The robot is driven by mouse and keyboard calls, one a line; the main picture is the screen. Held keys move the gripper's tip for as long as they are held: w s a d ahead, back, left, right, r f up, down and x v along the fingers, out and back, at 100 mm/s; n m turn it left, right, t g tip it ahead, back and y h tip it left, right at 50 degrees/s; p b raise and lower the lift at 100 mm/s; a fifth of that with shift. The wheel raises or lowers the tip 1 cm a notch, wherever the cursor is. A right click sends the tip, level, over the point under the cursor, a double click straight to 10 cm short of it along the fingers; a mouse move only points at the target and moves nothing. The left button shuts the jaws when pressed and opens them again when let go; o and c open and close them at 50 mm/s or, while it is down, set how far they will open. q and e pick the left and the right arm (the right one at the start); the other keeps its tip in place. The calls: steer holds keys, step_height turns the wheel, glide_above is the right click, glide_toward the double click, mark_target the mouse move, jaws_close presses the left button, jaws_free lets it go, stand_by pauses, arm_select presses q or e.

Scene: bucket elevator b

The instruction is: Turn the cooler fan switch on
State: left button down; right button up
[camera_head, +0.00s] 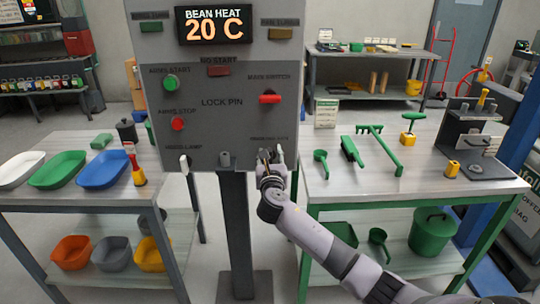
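A grey control panel (215,110) on a post stands in front of me. Its lower right label (268,138) is too small to read surely. The switch under that label is mostly hidden by my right gripper (269,156), which is at the panel's lower right corner. A small pale piece shows beside the fingers, and I cannot tell if it is the switch or if they touch. The fingers are too small to tell open from shut. A pale toggle (184,163) sits at the lower left, under the lamp label. My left gripper is not in view.
The panel has a red main switch lever (270,98), a green button (170,82), a red button (177,124) and a display (214,25) reading 20 C. Tables stand both sides: left with trays (57,170), right with green tools (380,150).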

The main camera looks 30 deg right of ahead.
jaws_close()
stand_by(0.5)
